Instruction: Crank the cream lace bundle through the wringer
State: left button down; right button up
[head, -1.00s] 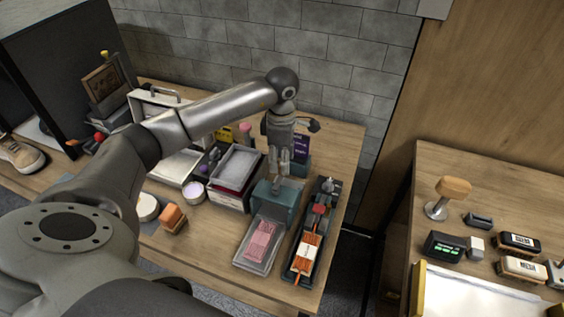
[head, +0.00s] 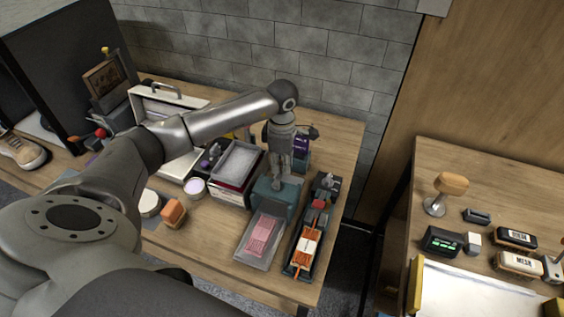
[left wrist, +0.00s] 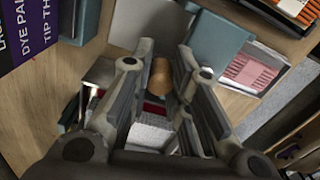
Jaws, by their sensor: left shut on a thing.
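The wringer is a teal box (head: 276,200) on the main table, and its teal side also shows in the left wrist view (left wrist: 217,38). My left gripper (head: 276,182) is over it, pointing down. In the left wrist view my left gripper (left wrist: 160,85) is shut on a round wooden knob (left wrist: 161,72), which looks like the crank's. A pink striped lace bundle (head: 262,236) lies in the clear tray (head: 246,258) at the wringer's front. I cannot make out a cream bundle; the wringer's inside is hidden. My right gripper is not in view.
A dark rack (head: 290,272) with orange laces stands close right of the tray. A grey-lined bin (head: 238,165) is close left of the wringer. A purple-labelled box (head: 300,147) stands behind.

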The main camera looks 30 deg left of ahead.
pick_arm(q)
jog(key=shift+a, duration=0.1)
jog(key=s+a+n+b, duration=0.1)
jog(key=n+b, duration=0.1)
jog(key=n, duration=0.2)
jog(key=s+a+n+b, duration=0.1)
jog(key=n, duration=0.3)
jog(key=s+a+n+b, duration=0.1)
jog(key=n+b, duration=0.1)
jog(key=n, duration=0.1)
jog(key=shift+s+a+n+b, duration=0.15)
jog(key=shift+a+n+b, duration=0.1)
jog(key=shift+n+b, duration=0.15)
jog(key=s+n, duration=0.1)
jog(key=n, duration=0.1)
jog(key=s+n+b, duration=0.1)
jog(key=n, duration=0.2)
jog(key=shift+s+b, duration=0.2)
jog(key=shift+b, duration=0.1)
jog(key=n, duration=0.2)
jog(key=s+n+b, duration=0.1)
jog(key=shift+s+d+n, duration=0.2)
jog(key=shift+n, duration=0.2)
jog(key=shift+s+d+n, duration=0.2)
jog(key=shift+s+n, duration=0.05)
jog(key=shift+n, duration=0.45)
jog(key=shift+s+d+n, duration=0.15)
jog(key=shift+s+n, duration=0.05)
jog(key=shift+n, duration=0.5)
